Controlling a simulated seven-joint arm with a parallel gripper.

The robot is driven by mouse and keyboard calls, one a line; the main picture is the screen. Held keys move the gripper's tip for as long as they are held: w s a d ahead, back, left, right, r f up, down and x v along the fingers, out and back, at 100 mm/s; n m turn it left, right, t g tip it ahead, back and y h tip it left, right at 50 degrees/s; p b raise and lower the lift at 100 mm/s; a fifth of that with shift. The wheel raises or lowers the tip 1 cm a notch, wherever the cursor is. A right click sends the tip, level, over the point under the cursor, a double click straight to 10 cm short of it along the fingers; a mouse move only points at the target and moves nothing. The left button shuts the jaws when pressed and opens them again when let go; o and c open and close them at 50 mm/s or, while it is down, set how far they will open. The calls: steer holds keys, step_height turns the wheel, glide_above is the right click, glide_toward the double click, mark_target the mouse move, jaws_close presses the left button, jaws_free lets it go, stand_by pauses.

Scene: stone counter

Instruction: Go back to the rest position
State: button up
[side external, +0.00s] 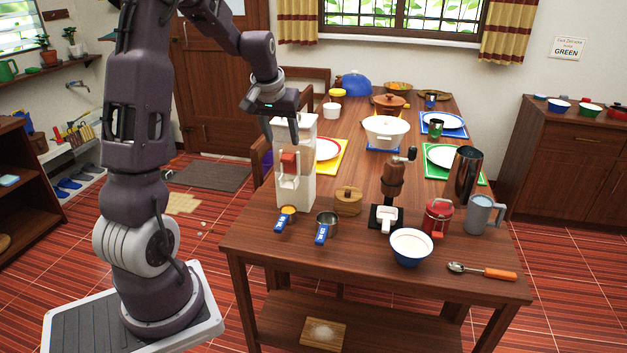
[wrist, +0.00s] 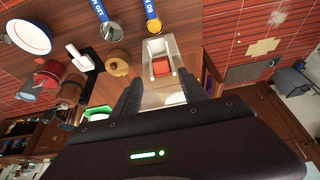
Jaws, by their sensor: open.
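My gripper (side external: 283,140) is raised over the left edge of the wooden table (side external: 300,243), at the top of a tall white dispenser (side external: 308,160) with a red part on its front. Its fingers are apart, and nothing shows held between them. In the side view the fingers overlap the dispenser's upper part, and I cannot tell whether they touch it. In the wrist view my gripper (wrist: 175,84) has its two dark fingers spread, with the white dispenser (wrist: 158,46) and its red part beyond and between the tips.
Two blue-handled scoops (side external: 285,217) (side external: 326,226), a wooden lidded pot (side external: 347,200), a grinder (side external: 393,180), a red canister (side external: 437,217), a blue-white bowl (side external: 411,247) and an orange-handled spoon (side external: 485,271) crowd the near table. A chair (side external: 262,172) stands behind at left. Air above the table is clear.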

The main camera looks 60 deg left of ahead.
steer(key=s+d+r+m+t+h, duration=0.15)
steer(key=d+r, duration=0.25)
steer(key=d, duration=0.4)
steer(key=s+d+r+m, duration=0.2)
steer(key=d+r, duration=0.1)
steer(key=d, duration=0.6)
steer(key=s+d+m+h, duration=0.1)
steer(key=s+d+m, duration=0.4)
steer(key=s+d, duration=0.9)
steer(key=shift+s+d+t+h, duration=0.35)
steer(key=shift+s+t, duration=0.1)
steer(key=shift+s, duration=0.75)
